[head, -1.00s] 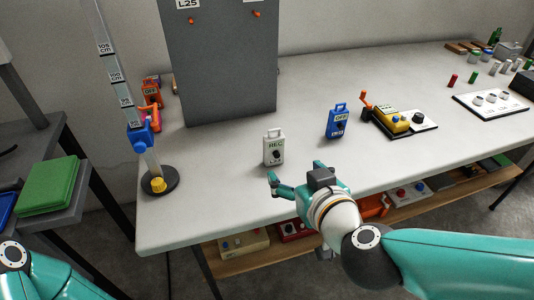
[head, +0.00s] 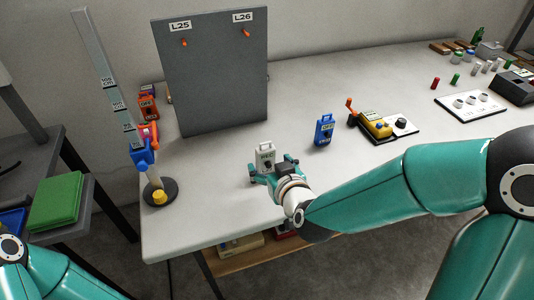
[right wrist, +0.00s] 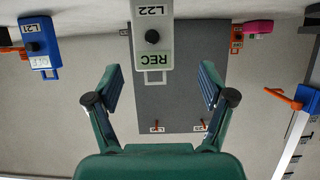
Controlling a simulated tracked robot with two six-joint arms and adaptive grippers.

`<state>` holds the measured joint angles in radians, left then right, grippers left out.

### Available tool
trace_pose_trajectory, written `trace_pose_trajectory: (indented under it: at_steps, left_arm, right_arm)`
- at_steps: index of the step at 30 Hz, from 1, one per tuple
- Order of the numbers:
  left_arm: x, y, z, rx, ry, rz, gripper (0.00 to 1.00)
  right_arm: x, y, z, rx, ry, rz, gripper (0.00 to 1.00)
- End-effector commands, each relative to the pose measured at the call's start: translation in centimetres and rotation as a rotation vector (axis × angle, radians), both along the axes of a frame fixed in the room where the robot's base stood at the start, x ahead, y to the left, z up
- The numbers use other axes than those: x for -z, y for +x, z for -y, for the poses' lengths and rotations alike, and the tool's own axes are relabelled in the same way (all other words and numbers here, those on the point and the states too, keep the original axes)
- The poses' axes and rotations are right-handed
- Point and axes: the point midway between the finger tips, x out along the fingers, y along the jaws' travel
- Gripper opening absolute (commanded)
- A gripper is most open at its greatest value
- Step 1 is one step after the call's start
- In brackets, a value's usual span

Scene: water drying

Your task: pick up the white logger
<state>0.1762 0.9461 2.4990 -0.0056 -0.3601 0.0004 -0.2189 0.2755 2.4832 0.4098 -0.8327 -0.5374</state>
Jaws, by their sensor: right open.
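The white logger (head: 265,155) stands upright on the bench near its front edge, in front of the grey panel. It also shows in the right wrist view (right wrist: 152,62), inverted, with a REC display, a dark knob and an L22 label. My right gripper (head: 272,168) is open just on the near side of the logger. In the right wrist view my open fingers (right wrist: 159,88) are spread to either side of the logger's line, with the logger beyond them and nothing held. My left gripper is out of view; only part of my left arm shows at lower left.
A blue logger (head: 324,130) stands to the right, and a yellow device (head: 376,125) is farther right. The grey panel (head: 215,75) rises behind. A ruler stand with a dark base (head: 160,192) is at left.

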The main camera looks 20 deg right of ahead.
Motion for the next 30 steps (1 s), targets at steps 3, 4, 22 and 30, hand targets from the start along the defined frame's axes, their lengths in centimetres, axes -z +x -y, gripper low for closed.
trace_pose_trajectory:
  at_steps: [3,4,22,30]
  left_arm:
    - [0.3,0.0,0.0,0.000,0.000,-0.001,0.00]
    - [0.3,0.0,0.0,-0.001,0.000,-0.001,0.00]
    - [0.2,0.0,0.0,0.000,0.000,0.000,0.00]
    - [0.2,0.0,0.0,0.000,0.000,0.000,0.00]
  right_arm:
    - [0.6,0.9,0.0,0.001,0.000,-0.001,0.81]
    - [0.7,1.0,0.0,0.000,0.000,-0.001,0.81]
    - [2.4,6.0,0.5,-0.001,-0.001,-0.002,0.81]
    - [2.4,6.0,0.5,-0.001,-0.001,-0.001,0.60]
